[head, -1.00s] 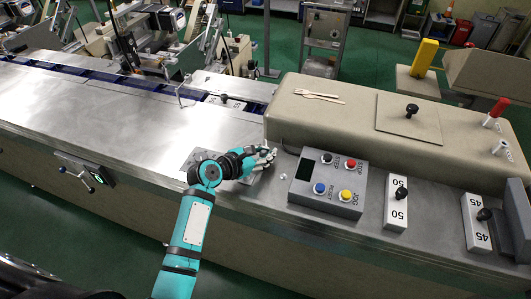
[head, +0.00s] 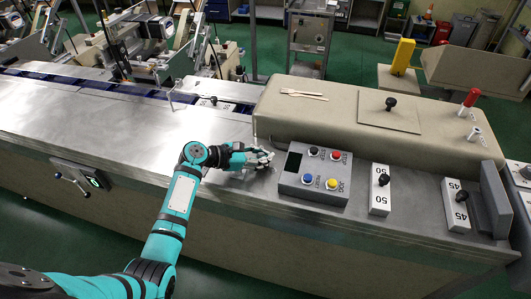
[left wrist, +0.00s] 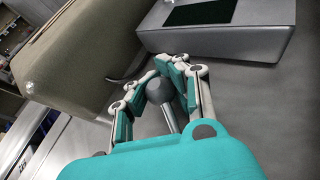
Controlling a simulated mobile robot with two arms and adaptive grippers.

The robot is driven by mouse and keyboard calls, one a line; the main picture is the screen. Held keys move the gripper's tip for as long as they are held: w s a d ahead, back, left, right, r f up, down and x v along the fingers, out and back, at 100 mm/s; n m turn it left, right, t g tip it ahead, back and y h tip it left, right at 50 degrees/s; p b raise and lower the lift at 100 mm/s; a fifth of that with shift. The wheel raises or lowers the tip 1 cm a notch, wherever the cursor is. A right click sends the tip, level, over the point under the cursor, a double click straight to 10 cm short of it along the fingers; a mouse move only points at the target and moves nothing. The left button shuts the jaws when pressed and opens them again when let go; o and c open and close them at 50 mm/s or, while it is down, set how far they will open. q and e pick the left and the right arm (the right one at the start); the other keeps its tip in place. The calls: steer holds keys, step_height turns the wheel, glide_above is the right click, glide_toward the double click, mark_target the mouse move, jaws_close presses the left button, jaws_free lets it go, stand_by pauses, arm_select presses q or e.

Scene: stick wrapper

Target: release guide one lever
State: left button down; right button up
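A metal lever with a dark round knob (left wrist: 159,90) shows in the left wrist view, standing up between my left gripper's fingers. My left gripper (left wrist: 158,82) has its fingers drawn in on both sides of the knob and appears shut on it. In the head view, my left gripper (head: 262,158) is low over the steel counter, just left of the grey control box; the knob is hidden there by the fingers. No label shows on this lever. My right gripper is in neither view.
The grey button box (head: 315,174) stands close to the right of my left gripper. The beige housing (head: 360,120) rises behind it. Number blocks marked 50 (head: 380,190) and 45 (head: 455,206) stand farther right. The steel counter (head: 110,115) is clear to the left.

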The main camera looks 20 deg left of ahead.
arm_select(q)
steer(key=shift+a+r, duration=0.1)
steer(key=shift+a, duration=0.3)
steer(key=c, duration=1.9)
jaws_free()
steer(key=o, duration=0.7)
steer(key=shift+s+a+r, duration=0.3)
steer(key=shift+s+a, duration=0.1)
steer(key=shift+s, duration=0.15)
steer(key=shift+o, duration=0.6)
steer(key=shift+w+d+f, duration=0.1)
steer(key=shift+d, duration=0.1)
steer(key=shift+w+d, duration=0.15)
steer(key=v, duration=1.2)
steer(key=shift+f, duration=0.1)
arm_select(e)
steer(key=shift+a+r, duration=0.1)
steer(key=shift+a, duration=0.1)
